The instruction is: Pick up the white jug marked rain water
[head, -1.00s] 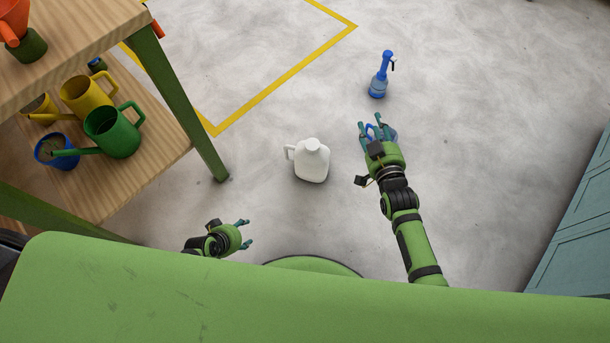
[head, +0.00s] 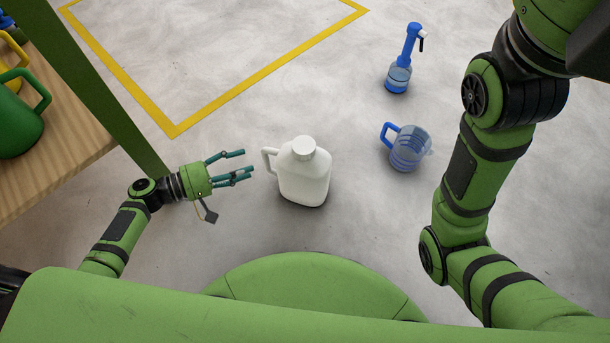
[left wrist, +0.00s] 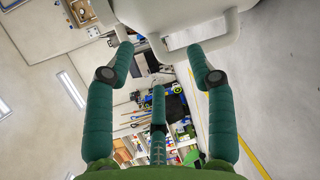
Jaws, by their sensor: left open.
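The white jug (head: 304,180) stands upright on the floor in the middle of the head view, with its cap on top and its handle (head: 268,161) on the left side. No marking is readable on it. My left gripper (head: 240,164) is open and empty just left of the handle, fingers pointing right toward it. In the left wrist view, the open fingers (left wrist: 162,60) are below the jug's white body (left wrist: 178,15), and its handle (left wrist: 205,42) is close to the fingertips. My right gripper is outside the head view; only its arm shows at the right.
A clear blue-handled pitcher (head: 408,148) and a blue-topped pump bottle (head: 402,68) stand on the floor to the right. A wooden shelf (head: 62,160) with a green watering can (head: 18,118) is at the left, its green leg near my left gripper. Floor around the jug is clear.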

